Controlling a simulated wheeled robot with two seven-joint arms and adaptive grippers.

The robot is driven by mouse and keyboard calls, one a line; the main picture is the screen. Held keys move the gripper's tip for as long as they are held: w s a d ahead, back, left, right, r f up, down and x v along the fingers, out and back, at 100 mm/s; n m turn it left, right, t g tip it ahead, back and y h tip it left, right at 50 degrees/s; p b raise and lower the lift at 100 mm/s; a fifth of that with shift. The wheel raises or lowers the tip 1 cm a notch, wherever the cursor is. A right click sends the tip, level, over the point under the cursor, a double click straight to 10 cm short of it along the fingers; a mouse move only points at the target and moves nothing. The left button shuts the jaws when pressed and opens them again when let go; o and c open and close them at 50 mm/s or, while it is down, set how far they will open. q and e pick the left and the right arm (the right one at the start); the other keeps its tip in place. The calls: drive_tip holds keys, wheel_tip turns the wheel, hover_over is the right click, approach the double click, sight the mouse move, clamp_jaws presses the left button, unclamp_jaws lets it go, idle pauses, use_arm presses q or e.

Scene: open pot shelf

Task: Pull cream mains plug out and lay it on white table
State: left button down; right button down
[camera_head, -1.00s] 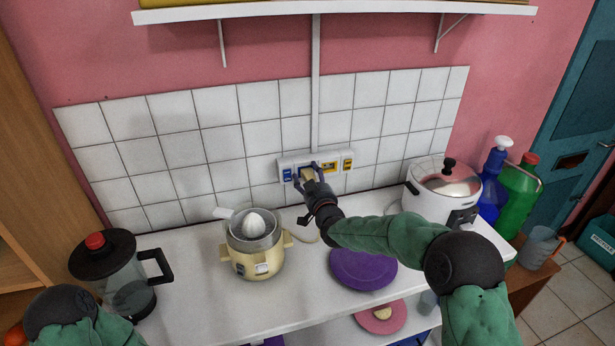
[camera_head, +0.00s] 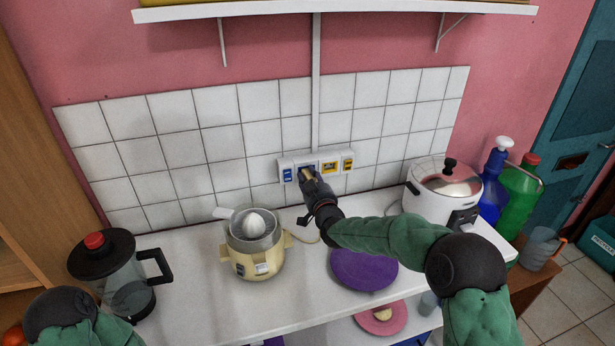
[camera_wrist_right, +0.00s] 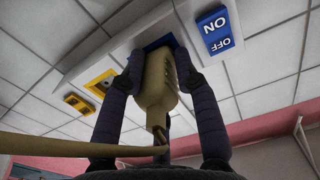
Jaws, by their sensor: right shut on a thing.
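The cream mains plug (camera_wrist_right: 155,88) is at a blue-faced socket (camera_wrist_right: 158,43) in the white wall panel; it also shows in the head view (camera_head: 306,174). My right gripper (camera_wrist_right: 157,72) is shut on the plug, one dark finger on each side. In the head view the right gripper (camera_head: 308,178) reaches up to the panel. A cream cord leaves the plug's lower end towards the left in the wrist view. The pins are hidden, and I cannot tell any gap at the socket. The white table (camera_head: 205,312) lies below. My left gripper is out of view.
A cream juicer (camera_head: 257,262) stands left of centre and a jug with a black lid (camera_head: 100,254) at far left. A purple plate (camera_head: 362,269) lies right of centre. A rice cooker (camera_head: 440,192) stands at right. The table's front middle is clear.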

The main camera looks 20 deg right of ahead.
drive_tip(key=shift+d, duration=0.1)
drive_tip(key=shift+s+d, duration=0.1)
drive_tip(key=shift+s, duration=0.6)
drive_tip(key=shift+s+b, duration=0.8)
drive_tip(key=shift+s, duration=1.45)
